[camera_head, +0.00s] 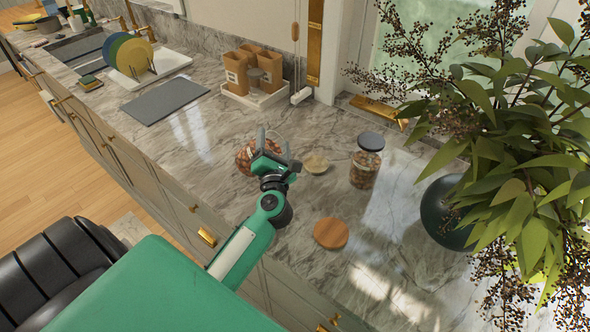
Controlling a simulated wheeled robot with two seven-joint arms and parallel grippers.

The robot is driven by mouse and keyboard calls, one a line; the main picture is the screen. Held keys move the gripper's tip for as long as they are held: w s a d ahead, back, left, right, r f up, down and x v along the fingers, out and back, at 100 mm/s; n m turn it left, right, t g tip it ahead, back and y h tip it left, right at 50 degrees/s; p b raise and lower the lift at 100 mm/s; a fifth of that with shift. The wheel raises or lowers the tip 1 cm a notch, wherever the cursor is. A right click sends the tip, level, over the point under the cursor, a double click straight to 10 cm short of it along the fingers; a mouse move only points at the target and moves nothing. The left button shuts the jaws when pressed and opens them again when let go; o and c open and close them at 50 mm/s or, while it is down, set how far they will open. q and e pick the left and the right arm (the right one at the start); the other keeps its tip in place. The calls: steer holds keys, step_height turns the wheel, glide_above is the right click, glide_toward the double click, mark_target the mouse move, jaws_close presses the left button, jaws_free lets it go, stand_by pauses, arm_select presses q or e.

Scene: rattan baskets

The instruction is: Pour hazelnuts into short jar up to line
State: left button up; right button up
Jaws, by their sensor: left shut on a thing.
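My left gripper (277,152) is over the marble counter, shut on a clear glass container of brown nuts (244,158). My gripper hides much of this container, so I cannot tell whether it is tilted or touching the counter. A small, low clear glass vessel (317,163) with a pale yellowish look stands just right of the gripper; no line on it can be made out. A taller glass jar with a dark lid (366,162) holds brown nuts and stands upright further right. A round wooden lid (331,233) lies flat on the counter nearer to me. My right gripper is not in view.
A dark leafy plant pot (447,212) stands at the right, its leaves spreading over the counter. A white tray with brown containers (254,96) is at the back. A grey mat (165,100) and a plate rack (148,77) are at the left.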

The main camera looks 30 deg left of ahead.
arm_select(q)
steer(key=shift+d+r+m, duration=0.1)
steer(key=shift+r+m, duration=0.05)
steer(key=shift+m, duration=0.15)
steer(key=shift+d+f+m, duration=0.1)
steer(key=shift+f+m, duration=0.15)
steer(key=shift+m, duration=0.05)
steer(key=shift+w+f+m+t+b, duration=0.1)
steer(key=shift+m+t+b, duration=0.2)
steer(key=shift+t+b, duration=0.1)
steer(key=shift+f+m, duration=0.2)
steer(key=shift+m, duration=0.2)
steer(key=shift+d, duration=0.1)
stand_by(0.4)
steer(key=shift+w+d+r+m+h, duration=0.15)
steer(key=shift+m+h, duration=0.25)
steer(key=shift+m, duration=0.5)
steer(key=shift+d+r+m+t, duration=0.15)
steer(key=shift+m+t, duration=0.25)
steer(key=shift+m, duration=0.4)
steer(key=shift+w+m, duration=0.1)
steer(key=shift+m, duration=0.3)
stand_by(0.5)
steer(key=shift+d+r, duration=0.1)
steer(key=shift+d, duration=0.05)
